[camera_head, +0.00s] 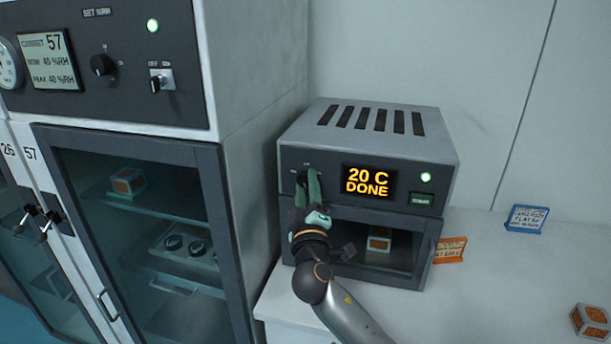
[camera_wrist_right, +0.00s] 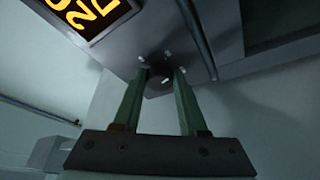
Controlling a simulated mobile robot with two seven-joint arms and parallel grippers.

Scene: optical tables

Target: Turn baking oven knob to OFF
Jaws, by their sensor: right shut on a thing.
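The baking oven (camera_head: 290,152) is a grey box with a dark front, standing on a white counter. Its display (camera_head: 368,181) reads "20 C DONE" in orange, and a green light glows at its right. The dark round oven knob (camera_wrist_right: 158,86) is at the left of the front panel. My right gripper (camera_head: 311,178) is at the knob, its two green fingers on either side of it and shut on it. The right gripper also shows in the wrist view (camera_wrist_right: 160,80). The knob's pointer setting is too small to read. My left gripper is not in view.
A tall cabinet (camera_head: 255,90) with its own knobs and a glass door stands close at the left. An orange card (camera_head: 449,250), a blue card (camera_head: 526,218) and a small orange-and-white box (camera_head: 590,321) are on the counter (camera_head: 500,290). The oven's glass door is shut with a box inside.

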